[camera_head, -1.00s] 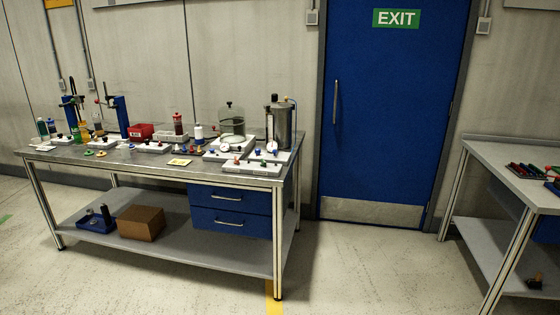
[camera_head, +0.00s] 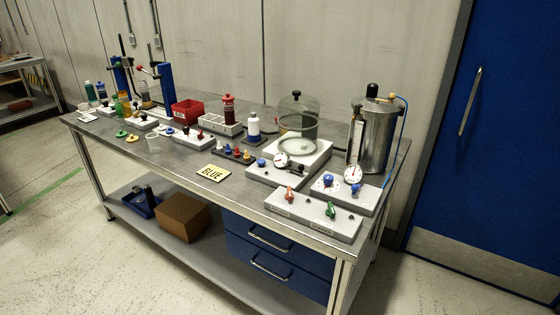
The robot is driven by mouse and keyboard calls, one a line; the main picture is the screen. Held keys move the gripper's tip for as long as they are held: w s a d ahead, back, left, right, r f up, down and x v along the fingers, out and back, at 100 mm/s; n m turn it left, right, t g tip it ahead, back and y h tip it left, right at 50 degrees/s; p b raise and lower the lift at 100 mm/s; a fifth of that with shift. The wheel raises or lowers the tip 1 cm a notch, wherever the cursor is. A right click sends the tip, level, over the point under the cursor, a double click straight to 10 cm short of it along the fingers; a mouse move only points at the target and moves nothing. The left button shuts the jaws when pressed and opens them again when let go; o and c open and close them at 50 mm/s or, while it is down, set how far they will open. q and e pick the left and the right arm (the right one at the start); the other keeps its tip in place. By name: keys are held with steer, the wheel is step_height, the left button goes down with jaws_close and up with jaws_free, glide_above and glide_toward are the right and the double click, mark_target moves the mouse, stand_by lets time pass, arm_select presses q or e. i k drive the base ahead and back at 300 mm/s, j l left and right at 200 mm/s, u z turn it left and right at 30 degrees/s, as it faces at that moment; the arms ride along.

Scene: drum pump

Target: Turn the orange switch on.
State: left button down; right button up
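An orange-red switch (camera_head: 290,194) stands on a long white switch panel (camera_head: 310,211) at the right front corner of the workbench. Its handle sticks up from the panel, and I cannot tell its setting at this size. A green switch (camera_head: 330,209) sits to its right on the same panel. The labels on the panel's front face are too small to read. Neither of my grippers is in view.
The grey workbench (camera_head: 185,165) holds a metal drum (camera_head: 378,140) with a gauge, a glass bell jar (camera_head: 297,120), a "BLUE" card (camera_head: 213,173) and a red bin (camera_head: 187,112). A blue door (camera_head: 510,130) stands right. The floor in front is clear.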

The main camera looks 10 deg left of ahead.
mark_target(289, 197)
steer(key=i+l+u, duration=0.3)
steer(key=i, duration=0.15)
steer(key=i+l+u, duration=0.15)
steer(key=i+u, duration=0.15)
steer(key=i, duration=0.15)
